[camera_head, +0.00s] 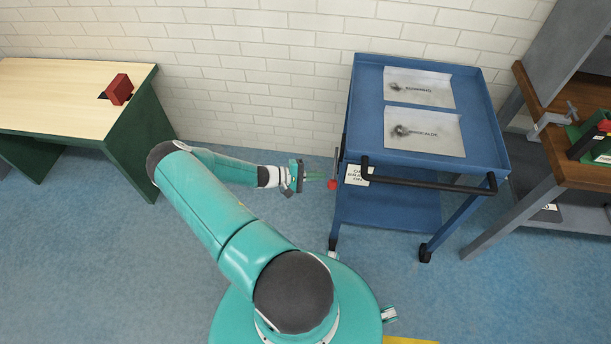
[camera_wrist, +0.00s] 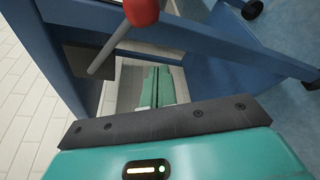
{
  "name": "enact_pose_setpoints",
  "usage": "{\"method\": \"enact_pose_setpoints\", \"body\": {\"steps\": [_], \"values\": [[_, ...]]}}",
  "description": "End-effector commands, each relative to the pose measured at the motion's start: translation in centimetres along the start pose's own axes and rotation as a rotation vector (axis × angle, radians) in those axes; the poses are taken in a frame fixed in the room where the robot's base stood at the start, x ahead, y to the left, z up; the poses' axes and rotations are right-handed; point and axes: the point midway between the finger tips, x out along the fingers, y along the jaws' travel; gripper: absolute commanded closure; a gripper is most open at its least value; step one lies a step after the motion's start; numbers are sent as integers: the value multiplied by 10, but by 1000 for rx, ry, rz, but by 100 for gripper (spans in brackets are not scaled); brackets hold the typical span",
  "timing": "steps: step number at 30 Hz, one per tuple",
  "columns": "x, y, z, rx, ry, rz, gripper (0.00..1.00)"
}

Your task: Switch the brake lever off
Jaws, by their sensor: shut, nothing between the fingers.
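The blue cart (camera_head: 490,150) stands against the wall, right of centre in the head view. Its brake lever (camera_head: 332,184) has a red knob and a thin grey rod, at the cart's near left corner. In the wrist view the lever's red knob (camera_wrist: 141,11) is at the top edge, and its rod runs down left to a dark plate. My gripper (camera_head: 322,177) is shut and empty, just left of the knob in the head view. In the wrist view my green fingers (camera_wrist: 157,84) lie below the knob, with a visible gap in the picture.
A partly covered white label (camera_head: 359,175) with brake lettering is beside the lever. A black handle (camera_head: 430,185) crosses the cart's front. A wooden table (camera_head: 60,95) with a red block (camera_head: 119,89) stands left, a workbench (camera_head: 585,172) right. The blue floor between table and cart is open.

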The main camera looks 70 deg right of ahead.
Motion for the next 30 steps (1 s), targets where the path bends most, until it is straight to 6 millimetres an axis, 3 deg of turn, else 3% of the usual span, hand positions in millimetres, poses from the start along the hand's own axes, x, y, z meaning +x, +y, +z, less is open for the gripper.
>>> {"method": "enact_pose_setpoints", "body": {"steps": [4,7,13,30], "values": [[32,0,1,-1,-4,0,100],[20,0,17,-2,2,0,100],[14,0,36,-1,0,0,100],[12,1,40,-18,0,-7,100]]}}
